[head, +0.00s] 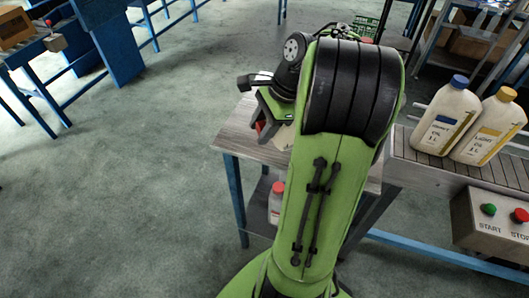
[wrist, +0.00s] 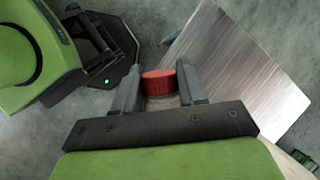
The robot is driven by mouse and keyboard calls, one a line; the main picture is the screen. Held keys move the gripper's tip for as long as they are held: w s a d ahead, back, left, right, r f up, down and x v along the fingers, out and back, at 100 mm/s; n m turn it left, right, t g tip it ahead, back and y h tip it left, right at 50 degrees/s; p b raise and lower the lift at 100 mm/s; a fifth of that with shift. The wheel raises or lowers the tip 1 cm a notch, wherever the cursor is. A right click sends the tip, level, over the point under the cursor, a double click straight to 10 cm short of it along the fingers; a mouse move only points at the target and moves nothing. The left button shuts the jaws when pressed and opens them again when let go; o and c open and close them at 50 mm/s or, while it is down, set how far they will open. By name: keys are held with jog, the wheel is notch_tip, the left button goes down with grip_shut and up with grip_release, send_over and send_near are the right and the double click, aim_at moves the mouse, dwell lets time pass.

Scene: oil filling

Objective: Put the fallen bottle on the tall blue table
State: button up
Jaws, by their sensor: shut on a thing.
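My gripper (wrist: 160,92) is shut on a bottle, with one finger on each side of its red cap (wrist: 158,82). A pale strip of the bottle shows below the cap in the wrist view, and the rest is hidden. In the head view my gripper (head: 268,122) is over or close to the metal top of the tall blue-legged table (head: 236,132), and a pale part of the bottle (head: 284,138) shows beside it. I cannot tell whether the bottle touches the top. The bare tabletop (wrist: 235,75) also shows in the wrist view. My arm hides much of the table.
Another pale bottle (head: 276,205) with a red cap stands low under the tabletop. A roller conveyor (head: 425,160) at the right bears a blue-capped bottle (head: 447,118) and a yellow-capped bottle (head: 490,127). A start-stop box (head: 490,228) sits below. The floor at left is clear.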

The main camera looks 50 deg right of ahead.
notch_tip(320, 180, down, 5)
jog(key=shift+r+b, duration=0.1)
jog(key=shift+b, duration=1.1)
jog(key=shift+f, duration=0.2)
jog(key=o, duration=1.1)
jog(key=shift+c, duration=0.2)
